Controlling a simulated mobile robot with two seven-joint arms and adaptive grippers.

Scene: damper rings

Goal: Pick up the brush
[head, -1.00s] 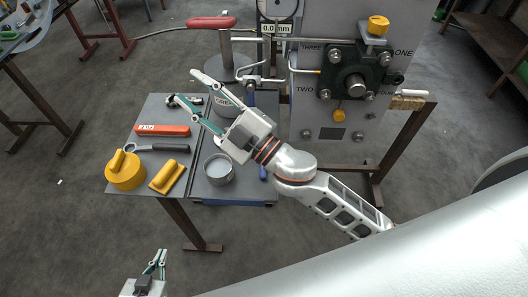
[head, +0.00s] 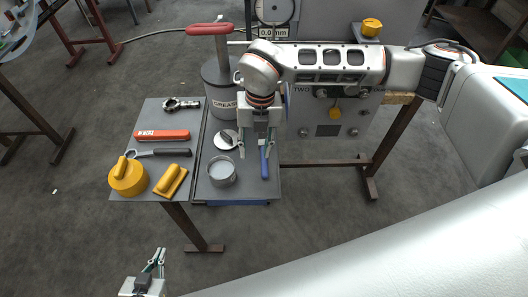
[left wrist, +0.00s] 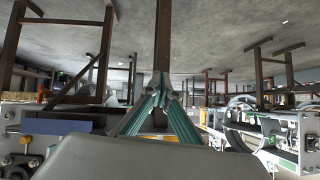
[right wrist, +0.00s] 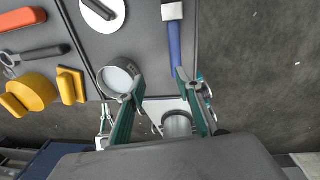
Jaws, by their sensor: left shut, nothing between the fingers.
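The brush (head: 264,164) lies on the grey tray at its right side. Its blue handle (right wrist: 174,46) and pale ferrule show in the right wrist view; the bristle end is cut off there and hidden behind my gripper in the head view. My right gripper (head: 256,154) points down over the tray, with its fingers apart and nothing between them. In the right wrist view its fingertips (right wrist: 160,80) are near the handle's lower end, the right one closest. My left gripper (head: 156,260) is shut and empty, low and away from the table; its fingers (left wrist: 165,72) meet.
A metal cup (head: 221,171) stands left of the brush, with a round disc (head: 227,139) behind it. The grease can (head: 218,90) stands behind. Left are yellow pieces (head: 128,177), a wrench (head: 160,152) and an orange tool (head: 163,135). The panel stand (head: 330,130) is at right.

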